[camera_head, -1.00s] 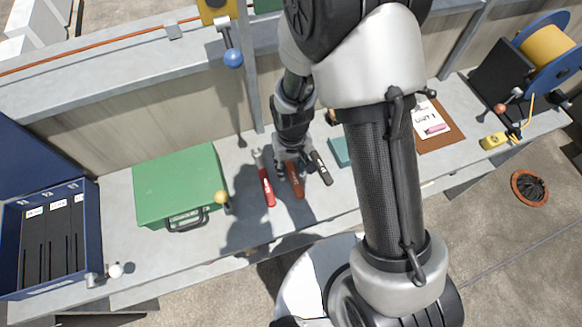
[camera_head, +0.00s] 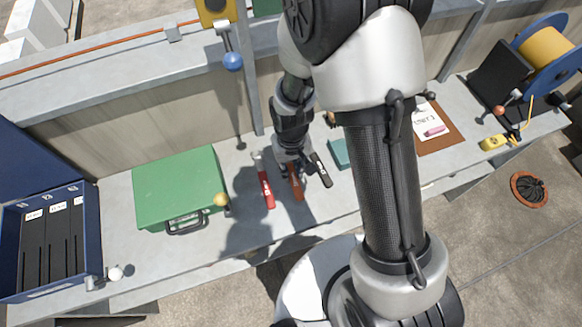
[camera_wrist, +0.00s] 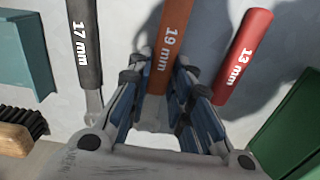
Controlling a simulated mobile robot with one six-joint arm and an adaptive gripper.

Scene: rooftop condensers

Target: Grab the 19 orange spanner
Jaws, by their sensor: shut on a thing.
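The orange-brown spanner marked 19 mm (camera_wrist: 167,45) lies on the grey bench between two others. In the head view its handle (camera_head: 296,186) shows just below my gripper. My gripper (camera_wrist: 160,82) is shut on this spanner, with a finger on each side of the handle. The spanner's metal end is partly hidden by the gripper in the wrist view. The black spanner marked 17 mm (camera_wrist: 84,45) lies to its left in the wrist view, and the red spanner marked 13 mm (camera_wrist: 243,55) to its right.
A green case (camera_head: 180,185) stands on the bench left of the spanners. A teal box (camera_head: 340,152) and a brush (camera_wrist: 18,132) lie on the other side. A blue rack (camera_head: 92,240) stands at the far left. A clipboard (camera_head: 448,132) lies farther right.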

